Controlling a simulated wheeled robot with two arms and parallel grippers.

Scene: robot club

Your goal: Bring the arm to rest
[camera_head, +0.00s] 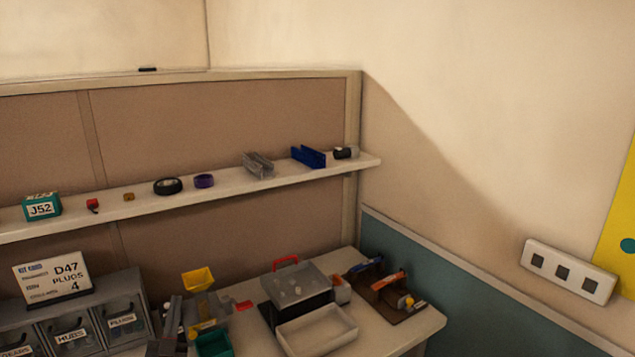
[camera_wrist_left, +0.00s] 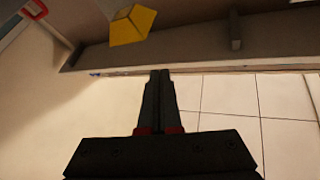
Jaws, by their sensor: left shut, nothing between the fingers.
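My left gripper (camera_wrist_left: 160,76) shows in the wrist view with its two dark fingers together and nothing between them. The floor lies beyond its fingertips, and the edge of a bench runs across above them. In the head view only dark parts of what looks like my left gripper (camera_head: 174,313) show low down, left of the yellow hopper (camera_head: 198,279), partly cut off by the frame. I cannot tell its exact gap to the things beside it. My right gripper is in neither view.
The bench (camera_head: 420,322) holds grey drawers (camera_head: 125,322), a lidded clear case (camera_head: 297,286), a pale tray (camera_head: 318,331) and a brown tool stand (camera_head: 387,296). A shelf (camera_head: 225,187) with small items runs above. Tiled floor (camera_wrist_left: 228,98) shows in the wrist view.

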